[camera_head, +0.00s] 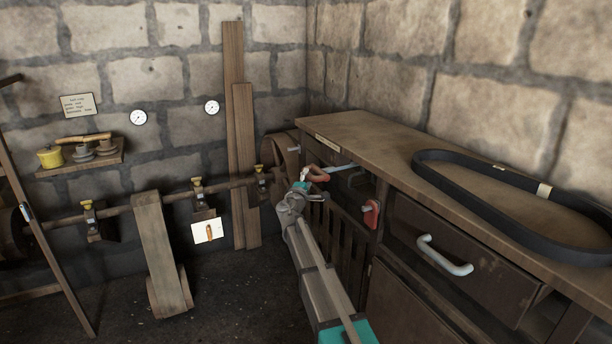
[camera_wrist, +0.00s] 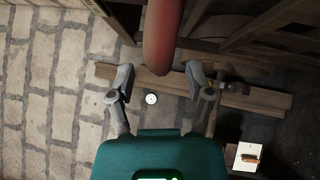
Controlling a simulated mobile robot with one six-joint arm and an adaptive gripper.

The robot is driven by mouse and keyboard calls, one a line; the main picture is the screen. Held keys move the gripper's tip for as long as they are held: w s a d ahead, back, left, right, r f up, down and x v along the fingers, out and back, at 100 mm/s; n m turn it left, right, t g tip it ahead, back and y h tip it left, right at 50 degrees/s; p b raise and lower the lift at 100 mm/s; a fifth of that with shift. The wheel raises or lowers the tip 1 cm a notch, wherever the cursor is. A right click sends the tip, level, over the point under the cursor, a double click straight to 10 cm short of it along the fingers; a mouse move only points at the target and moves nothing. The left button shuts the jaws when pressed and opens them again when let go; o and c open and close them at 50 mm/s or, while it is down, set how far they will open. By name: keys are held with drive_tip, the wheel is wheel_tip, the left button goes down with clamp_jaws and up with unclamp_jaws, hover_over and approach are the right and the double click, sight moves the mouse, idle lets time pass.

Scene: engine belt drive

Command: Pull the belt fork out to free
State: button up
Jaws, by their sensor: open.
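A red handle (camera_head: 318,174) with a pale rod sticks out at the far end of the bench front in the head view; I take it to be the belt fork's grip. In the wrist view the same red handle (camera_wrist: 163,38) comes down from the top edge, with its rounded end near the gap between my fingertips. My gripper (camera_wrist: 160,80) is open, one finger on each side of the handle's line, with no clear contact showing. In the head view my gripper (camera_head: 307,190) is right beside the handle and partly overlaps it. The fork's far end is hidden.
A wooden bench (camera_head: 365,138) runs along the right wall, carrying a black belt loop (camera_head: 465,195). A red lever piece (camera_head: 371,213) and a drawer handle (camera_head: 445,257) stick out from its front. A line shaft with a hanging flat belt (camera_head: 160,245) is at left.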

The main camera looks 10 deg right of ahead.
drive_tip(key=shift+x, duration=1.15)
clamp_jaws()
